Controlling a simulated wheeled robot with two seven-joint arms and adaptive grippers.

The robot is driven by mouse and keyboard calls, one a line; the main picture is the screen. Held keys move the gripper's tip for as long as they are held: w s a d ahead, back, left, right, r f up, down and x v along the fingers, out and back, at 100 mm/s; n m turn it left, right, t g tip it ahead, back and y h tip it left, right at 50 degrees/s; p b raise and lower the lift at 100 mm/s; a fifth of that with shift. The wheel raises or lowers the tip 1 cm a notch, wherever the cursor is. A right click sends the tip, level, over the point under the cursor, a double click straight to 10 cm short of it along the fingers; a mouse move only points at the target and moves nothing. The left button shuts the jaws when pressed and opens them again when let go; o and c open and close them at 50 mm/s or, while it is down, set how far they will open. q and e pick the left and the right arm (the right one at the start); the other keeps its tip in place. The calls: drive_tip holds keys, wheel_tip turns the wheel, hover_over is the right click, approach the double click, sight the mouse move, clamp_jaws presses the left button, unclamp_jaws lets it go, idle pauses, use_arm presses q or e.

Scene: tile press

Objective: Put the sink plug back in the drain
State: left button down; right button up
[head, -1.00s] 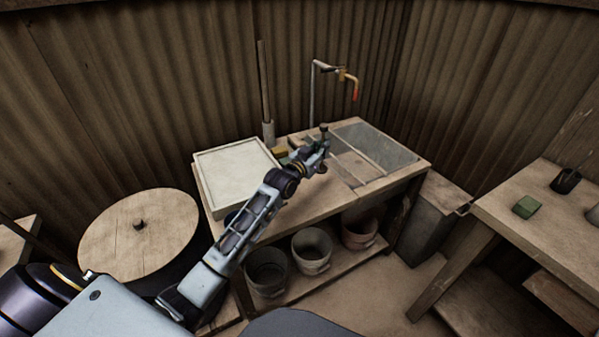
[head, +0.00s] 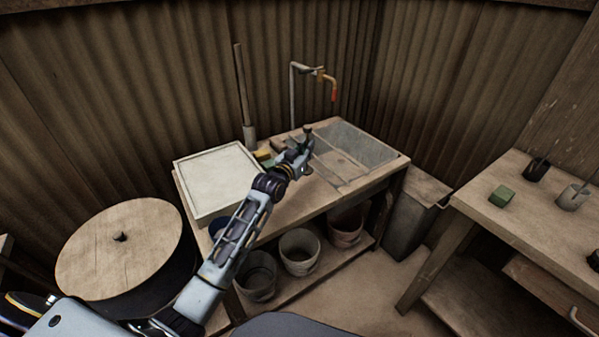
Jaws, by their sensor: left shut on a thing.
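The sink (head: 372,143) is a grey basin set into the right part of the wooden bench. My left gripper (head: 305,152) is at the sink's left edge, above the bench top. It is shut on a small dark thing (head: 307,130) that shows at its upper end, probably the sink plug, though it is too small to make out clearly. The drain cannot be made out in the basin. My right gripper is out of view.
A tap (head: 331,88) with a red end hangs over the sink. A pale square tray (head: 217,182) lies on the bench's left part, with a yellow-green block (head: 264,157) beside it. Several buckets (head: 300,252) stand below. A side table (head: 500,215) is at right.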

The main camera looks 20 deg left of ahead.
use_arm(q)
wheel_tip(320, 180, down, 5)
drive_tip(key=shift+r+b, duration=0.2)
drive_tip(key=shift+b, duration=0.1)
drive_tip(key=shift+f, duration=0.25)
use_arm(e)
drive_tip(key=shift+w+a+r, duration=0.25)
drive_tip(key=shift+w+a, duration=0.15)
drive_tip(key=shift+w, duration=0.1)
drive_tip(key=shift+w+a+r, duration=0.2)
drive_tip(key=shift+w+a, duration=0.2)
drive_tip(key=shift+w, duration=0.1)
use_arm(q)
drive_tip(key=shift+f, duration=0.1)
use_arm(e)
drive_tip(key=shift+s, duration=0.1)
use_arm(q)
drive_tip(key=shift+f, duration=0.3)
drive_tip(key=shift+f+b, duration=0.35)
drive_tip(key=shift+f, duration=1.25)
drive_tip(key=c, duration=1.6)
unclamp_jaws()
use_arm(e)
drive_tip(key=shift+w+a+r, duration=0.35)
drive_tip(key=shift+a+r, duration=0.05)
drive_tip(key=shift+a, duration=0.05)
